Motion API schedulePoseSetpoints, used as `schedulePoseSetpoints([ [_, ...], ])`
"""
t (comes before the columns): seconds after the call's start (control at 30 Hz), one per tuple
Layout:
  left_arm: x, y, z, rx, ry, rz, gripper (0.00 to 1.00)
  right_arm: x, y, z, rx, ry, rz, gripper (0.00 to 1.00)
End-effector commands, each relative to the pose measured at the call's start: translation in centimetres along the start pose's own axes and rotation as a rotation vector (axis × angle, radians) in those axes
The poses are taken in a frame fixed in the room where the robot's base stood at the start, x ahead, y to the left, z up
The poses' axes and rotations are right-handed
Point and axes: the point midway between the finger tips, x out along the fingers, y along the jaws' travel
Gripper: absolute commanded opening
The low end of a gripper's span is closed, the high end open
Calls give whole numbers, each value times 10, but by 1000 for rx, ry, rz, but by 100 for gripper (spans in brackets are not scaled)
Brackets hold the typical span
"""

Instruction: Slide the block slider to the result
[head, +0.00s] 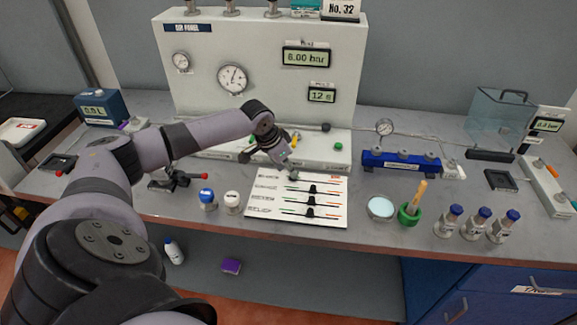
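A white slider board (270,219) lies on the bench with several labelled rows, each with a coloured track. The labels are too small to read surely, so I cannot tell by its label which row is the block slider. The top row's dark knob (293,175) sits near the left end of its track, just below my gripper. The lower knobs, such as the second-row one (312,189), sit further right. My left gripper (286,163) is at the board's top edge, pointing down; its fingers are too small to judge, and touch with the knob is unclear. My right gripper is out of view.
Behind stands a white panel (200,75) with gauges and displays reading 6.00 bar and about 12. Blue-capped and white-capped jars (207,199) stand left of the board. A dish (380,208), green mortar (409,215) and several vials stand right. A blue manifold (400,163) lies behind.

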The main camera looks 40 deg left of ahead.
Motion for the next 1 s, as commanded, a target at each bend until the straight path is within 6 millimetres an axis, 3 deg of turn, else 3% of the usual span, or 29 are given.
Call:
schedulePoseSetpoints([
  [0.2,-49,-1,0,2,1,-4,35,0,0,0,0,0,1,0],
  [0.43,-87,-1,0,0,0,-3,35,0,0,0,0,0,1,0],
  [0.63,-99,0,0,0,0,-1,35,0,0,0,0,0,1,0],
  [1.0,-100,0,0,-1,0,-1,35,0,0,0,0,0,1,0],
])
